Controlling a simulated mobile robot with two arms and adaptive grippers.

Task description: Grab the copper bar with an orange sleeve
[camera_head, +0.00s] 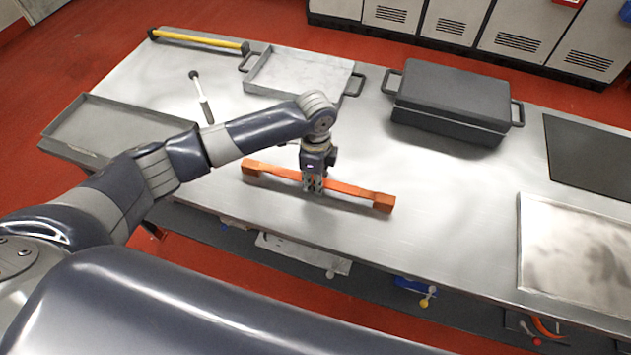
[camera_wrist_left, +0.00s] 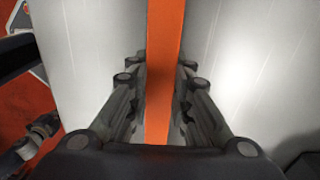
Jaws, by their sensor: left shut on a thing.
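The copper bar with an orange sleeve (camera_head: 347,188) is a long orange bar with blocky ends, over the front middle of the metal table. My left gripper (camera_head: 313,188) points down and is shut on the bar's middle. In the left wrist view the bar (camera_wrist_left: 164,60) runs lengthwise between the two fingers (camera_wrist_left: 160,95). I cannot tell whether the bar touches the table or is slightly above it. My right gripper is not in view.
The metal table (camera_head: 450,225) is clear around the bar. A dark lidded case (camera_head: 455,95), a shallow tray with handles (camera_head: 300,75), a grey tray (camera_head: 110,127), a yellow-handled tool (camera_head: 200,40) and a small hammer-like tool (camera_head: 202,98) lie behind. A black mat (camera_head: 590,160) is at right.

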